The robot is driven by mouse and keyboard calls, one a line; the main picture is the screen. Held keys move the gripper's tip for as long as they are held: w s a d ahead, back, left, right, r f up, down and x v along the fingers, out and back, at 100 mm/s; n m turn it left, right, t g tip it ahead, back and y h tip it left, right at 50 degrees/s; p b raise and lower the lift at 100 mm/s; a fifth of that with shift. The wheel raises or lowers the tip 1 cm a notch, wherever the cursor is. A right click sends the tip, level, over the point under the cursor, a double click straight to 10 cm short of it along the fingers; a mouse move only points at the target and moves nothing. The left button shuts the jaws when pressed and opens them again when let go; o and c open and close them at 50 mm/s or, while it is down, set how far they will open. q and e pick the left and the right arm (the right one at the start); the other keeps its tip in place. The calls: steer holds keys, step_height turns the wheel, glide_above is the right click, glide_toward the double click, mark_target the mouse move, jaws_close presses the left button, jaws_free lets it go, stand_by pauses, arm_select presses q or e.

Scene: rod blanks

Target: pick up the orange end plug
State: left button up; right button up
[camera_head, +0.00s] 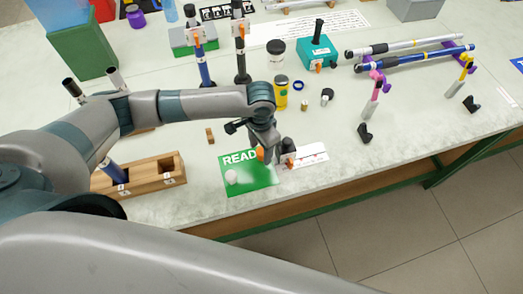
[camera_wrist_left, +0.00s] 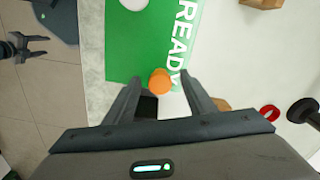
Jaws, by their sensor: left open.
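The orange end plug (camera_head: 260,154) stands on the green READY mat (camera_head: 245,186), beside the printed word. In the left wrist view the plug (camera_wrist_left: 160,81) shows as an orange disc by the letter Y, between the fingertips in the picture. My left gripper (camera_head: 275,153) is open above the right part of the mat, and its fingers (camera_wrist_left: 159,84) stand apart on either side of the plug. I cannot tell how high they are above it. A small two-pronged dark shape at the upper left of the wrist view looks like my right gripper (camera_wrist_left: 30,46).
A wooden rack (camera_head: 145,178) stands left. A yellow container (camera_head: 281,93), a teal box (camera_head: 315,52) and rods (camera_head: 415,58) stand farther back. The table's front edge is close to the mat.

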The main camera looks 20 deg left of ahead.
arm_select(q)
steer(key=shift+f, duration=0.8)
steer(key=shift+c, duration=0.6)
steer(key=c, duration=1)
